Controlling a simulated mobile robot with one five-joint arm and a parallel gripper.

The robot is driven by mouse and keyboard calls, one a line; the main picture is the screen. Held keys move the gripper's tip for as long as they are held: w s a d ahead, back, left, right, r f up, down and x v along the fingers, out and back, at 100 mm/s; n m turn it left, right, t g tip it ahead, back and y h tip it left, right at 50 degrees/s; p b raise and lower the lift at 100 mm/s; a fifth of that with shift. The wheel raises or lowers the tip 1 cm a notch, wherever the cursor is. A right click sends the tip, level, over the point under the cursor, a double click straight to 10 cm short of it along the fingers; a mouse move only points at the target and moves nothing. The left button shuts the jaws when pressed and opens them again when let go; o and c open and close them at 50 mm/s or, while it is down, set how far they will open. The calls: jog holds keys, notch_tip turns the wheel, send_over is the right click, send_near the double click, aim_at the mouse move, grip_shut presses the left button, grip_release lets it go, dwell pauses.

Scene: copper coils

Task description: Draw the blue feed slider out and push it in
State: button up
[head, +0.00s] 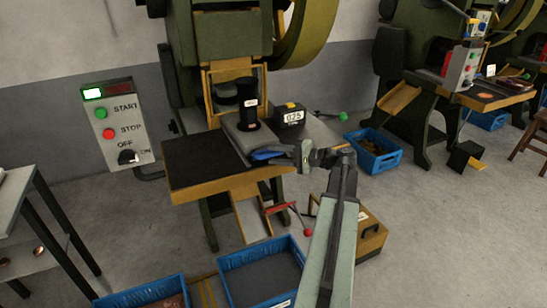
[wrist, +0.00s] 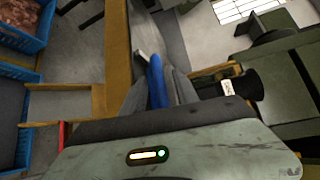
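The blue feed slider (head: 267,155) sits at the front edge of the press bed, in front of the black die column. My gripper (head: 287,155) reaches it from the right, low over the bed. In the wrist view, the blue slider (wrist: 156,78) lies between my two grey fingers (wrist: 160,85). They look closed against its sides, with no clear gap. The contact at the fingertips is partly hidden by the fingers.
The black die column (head: 247,105) and a counter box (head: 290,115) marked 025 stand on the press bed. A control panel (head: 120,125) is at left. Blue crates (head: 262,250) stand on the floor below.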

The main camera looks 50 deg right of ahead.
jog(key=shift+w+a+f, duration=0.1)
jog(key=shift+w+a, duration=0.15)
jog(key=shift+w, duration=0.3)
grip_shut()
dwell(1.0)
